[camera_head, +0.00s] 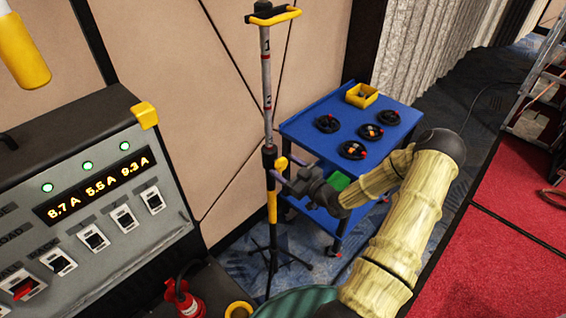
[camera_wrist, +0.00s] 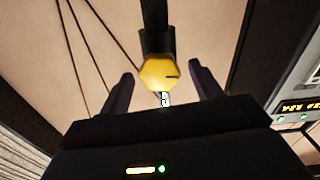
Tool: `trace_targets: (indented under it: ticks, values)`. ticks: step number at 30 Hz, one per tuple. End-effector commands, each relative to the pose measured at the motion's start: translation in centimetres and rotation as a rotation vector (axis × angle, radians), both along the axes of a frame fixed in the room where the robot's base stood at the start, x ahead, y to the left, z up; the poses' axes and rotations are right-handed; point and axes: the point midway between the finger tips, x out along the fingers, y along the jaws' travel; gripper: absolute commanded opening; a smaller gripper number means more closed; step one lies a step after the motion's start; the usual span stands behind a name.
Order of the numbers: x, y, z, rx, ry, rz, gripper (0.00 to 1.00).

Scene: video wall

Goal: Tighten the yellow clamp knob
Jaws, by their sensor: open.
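The yellow clamp knob (camera_head: 281,163) sits on the black clamp collar of an upright stand pole (camera_head: 266,85). In the wrist view the knob (camera_wrist: 161,72) is a yellow faceted piece with a dark mark at its right, under the black collar (camera_wrist: 158,40). My gripper (camera_head: 279,172) is at the pole at knob height, its fingers pointing left. In the wrist view my gripper (camera_wrist: 160,85) is open, with one dark finger on each side of the knob and visible gaps to both. Whether the knob lies fully between the fingertips in depth, I cannot tell.
A blue cart (camera_head: 315,125) with coiled cables and a yellow bin (camera_head: 361,95) stands behind my gripper. A control panel (camera_head: 95,205) with switches is at the left. A red fire extinguisher (camera_head: 183,298) is below it. A red platform (camera_head: 510,200) lies at the right.

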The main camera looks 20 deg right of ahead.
Motion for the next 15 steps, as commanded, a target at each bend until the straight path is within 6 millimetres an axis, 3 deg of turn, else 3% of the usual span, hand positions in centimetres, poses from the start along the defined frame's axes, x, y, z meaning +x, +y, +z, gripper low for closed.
trace_targets:
  ticks: [4,13,15]
  values:
    - [1.24,0.51,0.11,0.001,-0.001,-0.001,0.64]
    - [1.4,0.56,0.0,0.001,0.0,-0.001,0.64]
    - [1.39,0.56,0.0,0.001,0.0,-0.001,0.5]
